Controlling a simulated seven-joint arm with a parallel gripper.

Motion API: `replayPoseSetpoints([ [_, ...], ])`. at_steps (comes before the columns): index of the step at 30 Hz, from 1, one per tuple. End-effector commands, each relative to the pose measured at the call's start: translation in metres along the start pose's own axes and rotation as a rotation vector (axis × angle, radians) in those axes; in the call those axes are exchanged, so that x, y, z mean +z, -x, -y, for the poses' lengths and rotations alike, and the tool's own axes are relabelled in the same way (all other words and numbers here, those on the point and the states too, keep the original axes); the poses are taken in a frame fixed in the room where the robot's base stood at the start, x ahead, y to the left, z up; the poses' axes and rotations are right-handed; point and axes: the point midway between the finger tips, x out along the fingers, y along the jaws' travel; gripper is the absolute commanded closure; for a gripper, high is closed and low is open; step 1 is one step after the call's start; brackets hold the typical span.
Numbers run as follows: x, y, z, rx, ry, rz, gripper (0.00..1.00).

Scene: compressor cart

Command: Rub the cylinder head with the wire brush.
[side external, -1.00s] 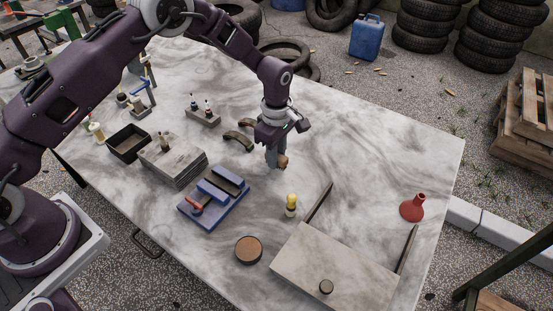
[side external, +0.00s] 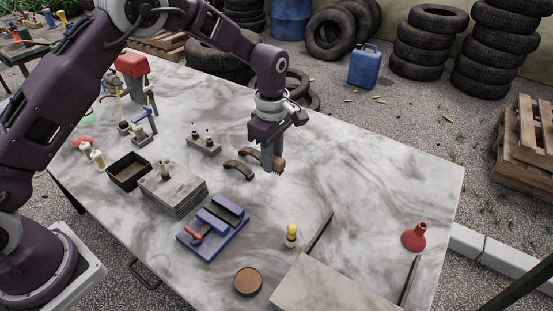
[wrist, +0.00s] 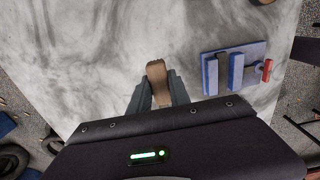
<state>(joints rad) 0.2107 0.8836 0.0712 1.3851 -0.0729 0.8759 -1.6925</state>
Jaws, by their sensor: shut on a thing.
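My gripper (side external: 271,158) is shut on the wire brush (side external: 279,163), a brown wooden piece with what look like short bristles on its underside. It is held above the marble-like table, just right of two brown curved pieces. In the wrist view the brush (wrist: 157,80) sits between the two fingers (wrist: 158,97), its brown end sticking out past them. A grey layered block (side external: 172,188), which looks like the cylinder head, sits on the table to the left, with a small fitting on top. The brush is well apart from it. The bristles are too small to see clearly.
A blue vise-like fixture (side external: 212,229) with a red handle lies in front of the block. A dark open tray (side external: 129,168) is left of it. The curved pieces (side external: 240,168), a yellow-topped bottle (side external: 291,235) and a red funnel (side external: 414,237) stand around.

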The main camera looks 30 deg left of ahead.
Motion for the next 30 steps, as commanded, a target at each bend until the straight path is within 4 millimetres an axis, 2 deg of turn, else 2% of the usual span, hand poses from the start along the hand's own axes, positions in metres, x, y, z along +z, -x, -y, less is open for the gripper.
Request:
replayPoseSetpoints([
  [5, -0.065, 0.012, 0.018, -0.002, 0.023, 0.002, 1.0],
  [9, -0.124, 0.022, 0.05, -0.002, 0.025, 0.003, 1.0],
  [13, -0.164, 0.03, 0.085, 0.0, 0.016, 0.001, 1.0],
  [18, -0.183, 0.033, 0.109, 0.001, 0.003, -0.001, 1.0],
  [23, -0.184, 0.029, 0.111, 0.0, -0.002, -0.001, 1.0],
  [30, -0.183, 0.011, 0.111, -0.001, -0.002, 0.0, 1.0],
])
